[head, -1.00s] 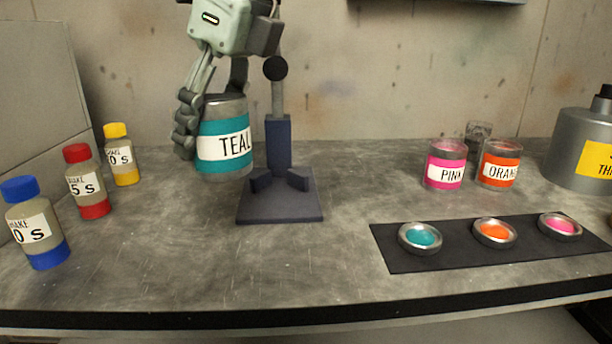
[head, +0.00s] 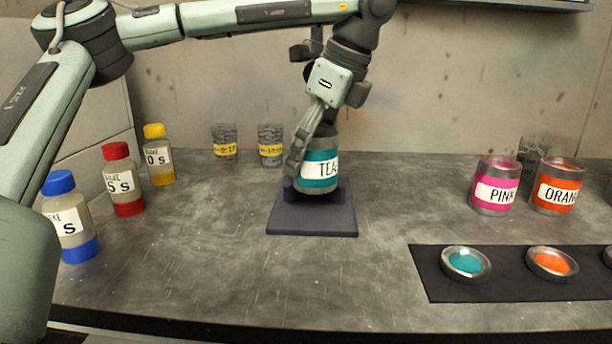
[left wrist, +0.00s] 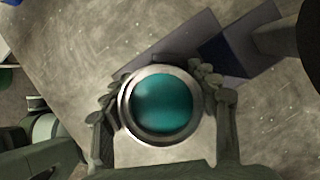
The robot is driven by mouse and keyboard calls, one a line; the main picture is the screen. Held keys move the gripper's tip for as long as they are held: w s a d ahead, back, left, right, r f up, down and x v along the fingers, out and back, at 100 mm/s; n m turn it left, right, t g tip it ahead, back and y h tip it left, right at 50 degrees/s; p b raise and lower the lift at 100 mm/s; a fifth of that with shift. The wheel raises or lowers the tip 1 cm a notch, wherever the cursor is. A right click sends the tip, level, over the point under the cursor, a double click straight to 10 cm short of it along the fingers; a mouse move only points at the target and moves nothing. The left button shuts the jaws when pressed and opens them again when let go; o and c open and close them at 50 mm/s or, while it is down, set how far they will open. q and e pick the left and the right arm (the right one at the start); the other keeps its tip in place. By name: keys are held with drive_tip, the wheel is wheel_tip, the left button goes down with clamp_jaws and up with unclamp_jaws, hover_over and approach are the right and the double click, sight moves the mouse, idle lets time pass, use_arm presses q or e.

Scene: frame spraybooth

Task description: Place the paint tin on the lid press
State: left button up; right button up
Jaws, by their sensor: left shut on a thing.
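The paint tin (head: 319,172) has a teal band lettered TEAL and is upright over the base of the lid press (head: 312,218). My left gripper (head: 316,150) is shut on the tin from above and the side. In the left wrist view the open tin (left wrist: 163,103) shows teal paint inside its metal rim, with a finger on each side. The press base also shows in the left wrist view (left wrist: 165,50). The tin and arm hide most of the press's post. I cannot tell whether the tin's bottom touches the base. My right gripper is not in view.
Blue (head: 70,217), red (head: 123,180) and yellow (head: 159,155) capped bottles stand at left. Pink (head: 495,186) and orange (head: 556,187) tins stand at right. A dark mat (head: 430,285) holds paint lids. The front middle is clear.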

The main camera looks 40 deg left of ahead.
sight(306, 175)
use_arm(q)
wheel_tip(306, 175, down, 3)
drive_tip(key=shift+f, duration=0.3)
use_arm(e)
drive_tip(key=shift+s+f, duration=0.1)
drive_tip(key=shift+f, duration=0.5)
use_arm(q)
drive_tip(key=shift+f, duration=0.1)
drive_tip(key=o, duration=1.5)
drive_tip(key=shift+c, duration=0.2)
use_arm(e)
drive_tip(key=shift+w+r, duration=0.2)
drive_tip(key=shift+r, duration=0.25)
